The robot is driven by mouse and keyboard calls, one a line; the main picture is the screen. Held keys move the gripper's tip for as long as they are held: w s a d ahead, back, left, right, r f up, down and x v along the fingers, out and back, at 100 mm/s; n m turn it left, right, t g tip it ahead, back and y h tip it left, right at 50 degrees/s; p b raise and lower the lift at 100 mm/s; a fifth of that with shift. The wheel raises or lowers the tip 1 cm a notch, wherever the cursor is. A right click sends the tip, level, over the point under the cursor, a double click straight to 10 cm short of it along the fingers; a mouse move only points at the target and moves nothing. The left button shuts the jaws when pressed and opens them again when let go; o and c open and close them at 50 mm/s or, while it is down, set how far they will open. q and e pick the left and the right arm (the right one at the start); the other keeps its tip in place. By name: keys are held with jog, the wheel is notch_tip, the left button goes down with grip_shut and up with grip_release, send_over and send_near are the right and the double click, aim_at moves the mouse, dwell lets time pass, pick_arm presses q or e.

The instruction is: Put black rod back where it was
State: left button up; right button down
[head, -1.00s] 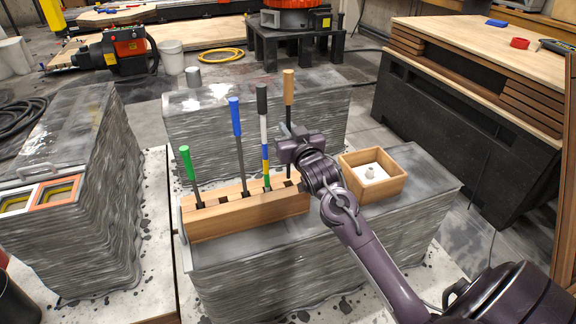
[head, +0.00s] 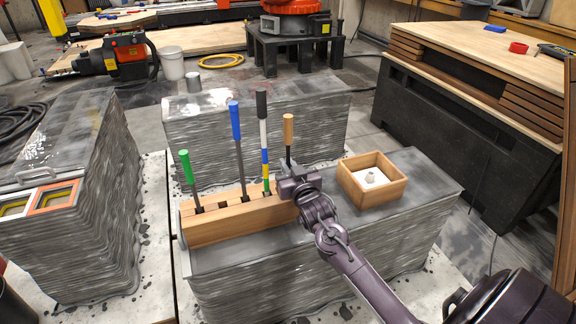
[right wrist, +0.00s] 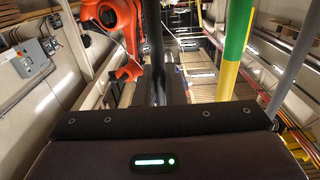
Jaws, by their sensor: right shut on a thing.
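The black rod has a dark shaft and a wooden handle (head: 288,128). It stands upright at the right end of the wooden rack (head: 232,221). My right gripper (head: 286,170) is shut on its shaft just above the rack. The gripper hides the rod's lower end, so I cannot tell how deep it sits in the slot. In the right wrist view the dark shaft (right wrist: 154,40) rises between the fingers. My left gripper is not in view.
A striped rod (head: 264,135), a blue-handled rod (head: 236,125) and a green-handled rod (head: 187,168) stand in the rack. A wooden box (head: 377,198) with a white piece inside sits to the right on the layered concrete block (head: 420,180).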

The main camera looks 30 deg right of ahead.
jog(key=c, duration=1.5)
grip_release()
jog(key=shift+f, duration=0.1)
jog(key=v, duration=1.2)
